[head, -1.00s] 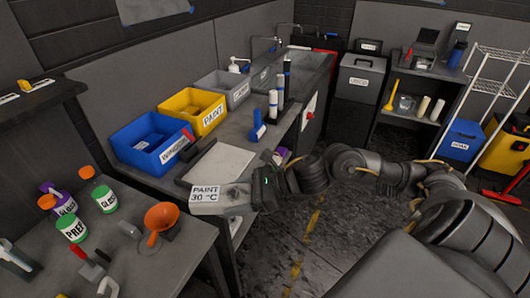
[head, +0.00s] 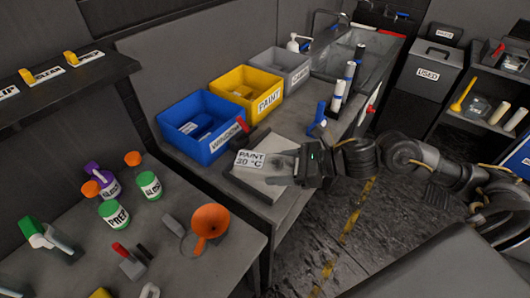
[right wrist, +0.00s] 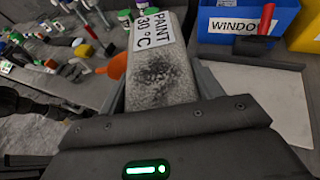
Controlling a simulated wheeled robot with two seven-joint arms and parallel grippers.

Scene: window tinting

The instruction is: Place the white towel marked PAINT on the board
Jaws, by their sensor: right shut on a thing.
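The white towel (head: 261,163) carries a label reading PAINT 30 °C. My right gripper (head: 297,167) is shut on its right end. In the head view the towel overlaps the pale board (head: 283,145) on the counter; I cannot tell whether it touches it. In the right wrist view the towel (right wrist: 160,82) stretches out from the gripper and shows a dark smudge. The board (right wrist: 266,100) shows to its right there, and the towel and gripper hide part of it.
Behind the board stand a blue WINDOW bin (head: 203,128), a yellow PAINT bin (head: 247,95) and a grey bin (head: 281,70). A blue-handled tool (head: 318,120) stands near the board's back right. The left bench holds bottles and an orange funnel (head: 209,222).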

